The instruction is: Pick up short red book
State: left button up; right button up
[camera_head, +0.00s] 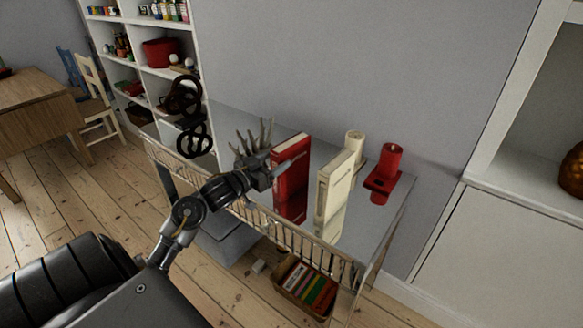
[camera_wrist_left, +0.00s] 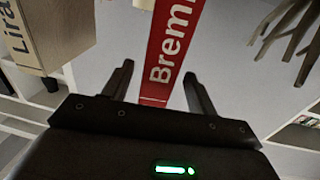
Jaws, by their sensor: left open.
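The red book (camera_head: 292,180) stands upright on a shiny shelf top, left of a cream book, and is the shorter of the two. My left gripper (camera_head: 268,167) is at the red book's left side, close to its spine. In the left wrist view the red book (camera_wrist_left: 168,50) shows its spine with white letters "Brem", in line with the gap between the two spread fingers of my left gripper (camera_wrist_left: 160,86). The fingers look empty. Whether they touch the book cannot be told. My right gripper is not in view.
The cream book (camera_head: 335,190) stands just right of the red one; it shows top left in the wrist view (camera_wrist_left: 50,32). A cream candle (camera_head: 354,143) and a red candle (camera_head: 390,160) stand behind. A brown branching ornament (camera_head: 254,136) is close behind my gripper. A dark ring sculpture (camera_head: 190,118) stands left.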

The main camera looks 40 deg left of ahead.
aim_at(288, 152)
pick_arm(q)
jog(key=shift+w+r, duration=0.15)
jog(key=shift+w, duration=0.35)
jog(key=w, duration=0.2)
jog(key=w+p, duration=0.1)
jog(key=shift+w+d, duration=0.35)
jog(key=shift+w, duration=0.35)
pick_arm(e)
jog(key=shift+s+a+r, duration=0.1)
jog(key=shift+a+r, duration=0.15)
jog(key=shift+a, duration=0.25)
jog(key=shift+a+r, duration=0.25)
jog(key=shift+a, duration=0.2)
pick_arm(q)
grip_shut()
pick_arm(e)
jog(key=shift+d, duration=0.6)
pick_arm(q)
jog(key=shift+r, duration=0.1)
